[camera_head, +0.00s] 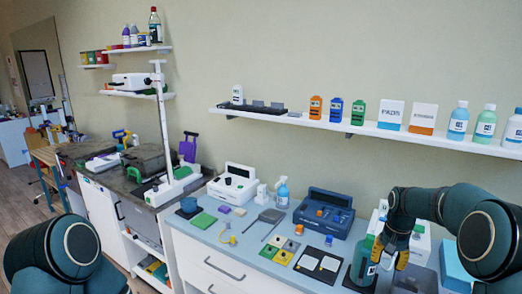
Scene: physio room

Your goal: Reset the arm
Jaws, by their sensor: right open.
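My right arm (480,232) comes in from the right and bends down over the worktop. Its gripper (388,256), with yellow finger parts, is open and points down just right of a green bottle (361,262). The bottle stands upright on a dark mat; I cannot tell whether a finger touches it. My left arm (72,250) shows only as a dark teal link at the lower left, and its gripper is out of view.
A blue device (323,214) and a white device (233,185) stand at the back of the worktop, with a spray bottle (283,193) between them. Small coloured pads (282,257) lie in front. A wall shelf (380,131) with bottles and boxes runs above.

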